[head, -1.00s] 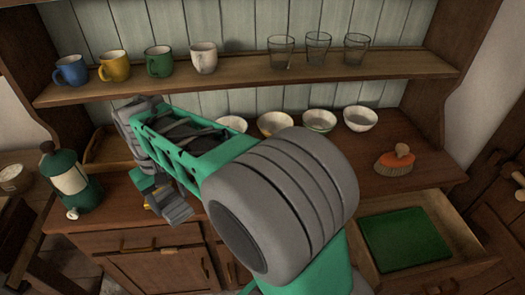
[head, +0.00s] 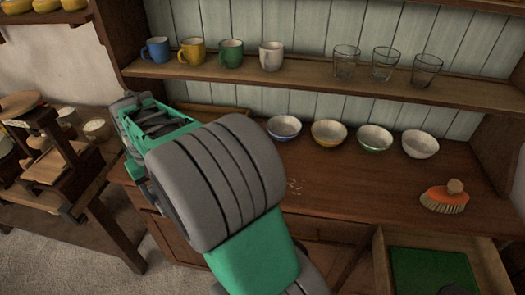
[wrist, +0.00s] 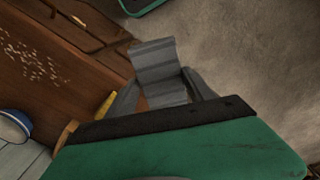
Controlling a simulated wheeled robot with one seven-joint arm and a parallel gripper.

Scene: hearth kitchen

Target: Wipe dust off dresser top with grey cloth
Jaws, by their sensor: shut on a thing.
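The dresser top (head: 330,185) is brown wood. The dust also shows in the wrist view (wrist: 32,62), at the left. In the wrist view my gripper (wrist: 168,92) is shut on a grey, folded, wavy cloth (wrist: 155,62). The cloth sticks out past the fingers, over the dresser's front edge and floor side, apart from the dust.
Several bowls (head: 330,133) stand along the back of the dresser top. An orange brush (head: 444,198) sits at the right. An open drawer (head: 490,262) juts out at front right. Mugs and glasses stand on the shelf (head: 310,77). A side table (head: 75,200) stands left.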

